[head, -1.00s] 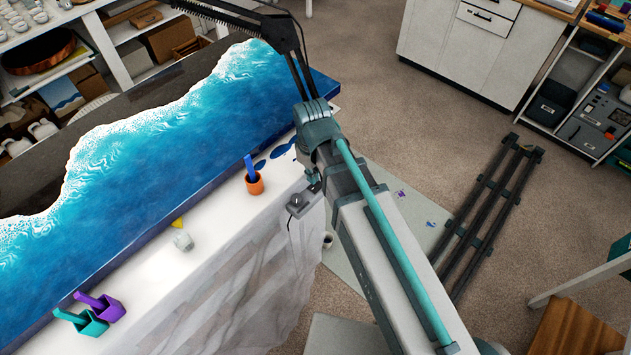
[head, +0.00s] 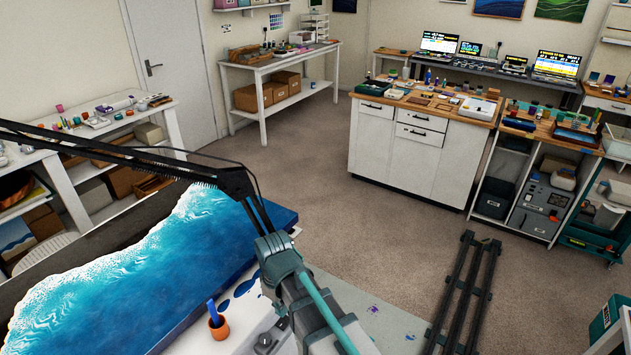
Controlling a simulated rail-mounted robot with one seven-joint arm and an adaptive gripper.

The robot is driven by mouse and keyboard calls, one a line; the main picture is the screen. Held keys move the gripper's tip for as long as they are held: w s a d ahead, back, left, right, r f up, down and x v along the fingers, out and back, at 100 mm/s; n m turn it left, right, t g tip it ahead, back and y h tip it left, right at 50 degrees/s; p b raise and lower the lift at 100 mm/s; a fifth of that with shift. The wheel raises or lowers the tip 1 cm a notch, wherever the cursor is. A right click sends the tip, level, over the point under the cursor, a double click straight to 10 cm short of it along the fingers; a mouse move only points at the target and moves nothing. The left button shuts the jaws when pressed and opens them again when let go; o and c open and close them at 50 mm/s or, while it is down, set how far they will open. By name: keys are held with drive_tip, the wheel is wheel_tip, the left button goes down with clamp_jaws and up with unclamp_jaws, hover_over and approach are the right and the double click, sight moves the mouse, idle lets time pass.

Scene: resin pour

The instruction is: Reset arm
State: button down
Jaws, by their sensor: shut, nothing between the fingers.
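My arm (head: 312,300) rises from the bottom edge of the head view, grey and white with a teal tube along it. It reaches up to a joint beside the near right corner of the blue resin table. A long black toothed cable chain (head: 150,160) runs from there to the left over the table. No gripper fingers can be made out in this view. The ocean-pattern resin tabletop (head: 190,255) lies at the left, and an orange cup (head: 219,328) with a blue stick stands in front of it on the white ledge.
A white cabinet with a wooden top (head: 395,150) stands at the back. Dark rails (head: 465,290) lie on the floor at the right. A shelf unit (head: 165,115) is at the left and a green cart (head: 590,235) at the right.

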drive_tip(key=s+d+f+m+g+b, duration=0.2)
drive_tip(key=s+d+f+m, duration=0.15)
drive_tip(key=d+f, duration=0.8)
drive_tip(key=s+d+f+m+g+b, duration=0.1)
drive_tip(key=s+d+f+m, duration=0.4)
drive_tip(key=f, duration=1)
drive_tip(key=s+d+f+m+g+b, duration=0.1)
drive_tip(key=s+d+f, duration=0.6)
drive_tip(key=s, duration=0.3)
drive_tip(key=s+d+f+m+g+b, duration=0.1)
drive_tip(key=s+d+f+m+g, duration=0.1)
drive_tip(key=s+d+f, duration=0.4)
drive_tip(key=s+f, duration=0.1)
drive_tip(key=s, duration=0.3)
drive_tip(key=shift+d+f+g+b, duration=0.15)
drive_tip(key=shift+d+g+b, duration=0.15)
drive_tip(key=shift+d+b, duration=0.1)
drive_tip(key=c, duration=1.9)
unclamp_jaws()
drive_tip(key=shift+s+m, duration=0.1)
drive_tip(key=shift+m, duration=0.15)
